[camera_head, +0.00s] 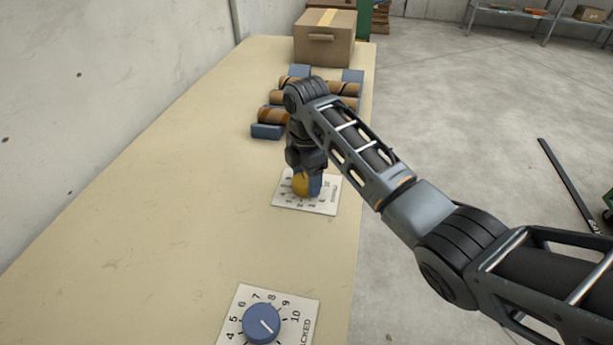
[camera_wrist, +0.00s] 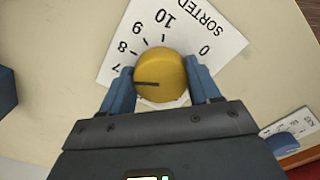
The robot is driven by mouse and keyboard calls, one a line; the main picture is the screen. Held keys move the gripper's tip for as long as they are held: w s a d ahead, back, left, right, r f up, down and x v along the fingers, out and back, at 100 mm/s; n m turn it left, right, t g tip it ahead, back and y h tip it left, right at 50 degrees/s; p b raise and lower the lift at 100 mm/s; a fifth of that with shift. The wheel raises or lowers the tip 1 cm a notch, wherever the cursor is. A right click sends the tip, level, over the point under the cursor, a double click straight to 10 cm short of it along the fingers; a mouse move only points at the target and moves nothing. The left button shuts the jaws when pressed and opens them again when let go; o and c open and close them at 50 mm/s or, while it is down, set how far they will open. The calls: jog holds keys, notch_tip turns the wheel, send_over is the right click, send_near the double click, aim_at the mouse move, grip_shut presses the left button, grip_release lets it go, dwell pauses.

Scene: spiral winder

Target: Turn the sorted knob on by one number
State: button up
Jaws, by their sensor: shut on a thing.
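The yellow sorted knob (camera_wrist: 160,72) sits on a white plate (camera_wrist: 228,38) lettered SORTED, with numbers around it. Its dark pointer line points left in the wrist view, near the 7; the exact mark is unclear because a finger covers part of the scale. My gripper (camera_wrist: 162,88) is shut on the knob, one blue finger on each side. In the head view the yellow knob (camera_head: 299,183) shows partly behind my gripper (camera_head: 307,184), which reaches down from above. The plate (camera_head: 325,204) lies flat on the bench there.
A blue knob (camera_head: 262,323) on another numbered plate (camera_head: 300,305) is nearer on the bench (camera_head: 160,200). Wooden rolls (camera_head: 342,90) with blue blocks lie beyond my gripper, and a cardboard box (camera_head: 324,40) stands at the far end. The bench's left side is clear.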

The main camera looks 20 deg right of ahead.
jog(key=m+p, duration=0.2)
jog(key=shift+s+r+m+p, duration=0.15)
jog(key=shift+m+p, duration=0.15)
jog(key=shift+p, duration=0.1)
jog(key=shift+m+p, duration=1.05)
jog(key=shift+m, duration=0.45)
jog(key=shift+f, duration=0.2)
jog(key=o, duration=1.1)
jog(key=shift+c, duration=0.2)
